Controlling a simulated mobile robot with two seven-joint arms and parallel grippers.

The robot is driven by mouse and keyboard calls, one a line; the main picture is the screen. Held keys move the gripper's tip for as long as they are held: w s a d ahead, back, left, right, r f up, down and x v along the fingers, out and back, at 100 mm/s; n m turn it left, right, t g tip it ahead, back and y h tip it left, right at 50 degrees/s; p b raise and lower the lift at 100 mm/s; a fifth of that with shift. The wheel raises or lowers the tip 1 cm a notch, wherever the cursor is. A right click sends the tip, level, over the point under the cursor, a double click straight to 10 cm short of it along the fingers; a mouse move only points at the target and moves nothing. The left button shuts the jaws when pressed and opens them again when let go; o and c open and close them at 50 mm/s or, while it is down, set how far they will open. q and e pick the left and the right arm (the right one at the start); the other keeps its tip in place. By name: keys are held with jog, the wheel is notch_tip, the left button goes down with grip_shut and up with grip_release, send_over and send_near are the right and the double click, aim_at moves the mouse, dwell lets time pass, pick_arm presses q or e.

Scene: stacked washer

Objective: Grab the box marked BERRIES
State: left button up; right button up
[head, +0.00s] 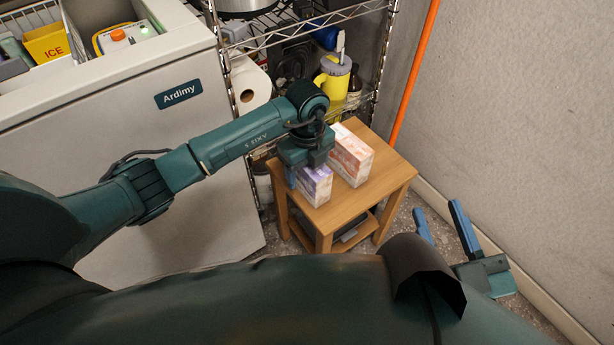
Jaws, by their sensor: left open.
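Two small cartons stand on a small wooden table (325,220). One is white and purple (316,186), at the table's left front. The other is white and orange (351,156), taller, just behind and to the right. The lettering on both is too small to read, so I cannot tell which is marked BERRIES. My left gripper (307,176) points down over the purple carton, with one blue finger at its left side. The other finger is hidden. My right gripper (437,207) is open and empty, right of the table, its two blue fingers apart.
A white chest freezer (190,140) labelled Ardimy stands on the left. Behind the table is a wire shelf with a paper towel roll (249,85) and a yellow jug (333,76). An orange pole (413,75) and a wall bound the right side.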

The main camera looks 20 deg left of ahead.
pick_arm(q)
jog(key=shift+f, duration=0.45)
jog(key=shift+r, duration=0.15)
jog(key=c, duration=1.3)
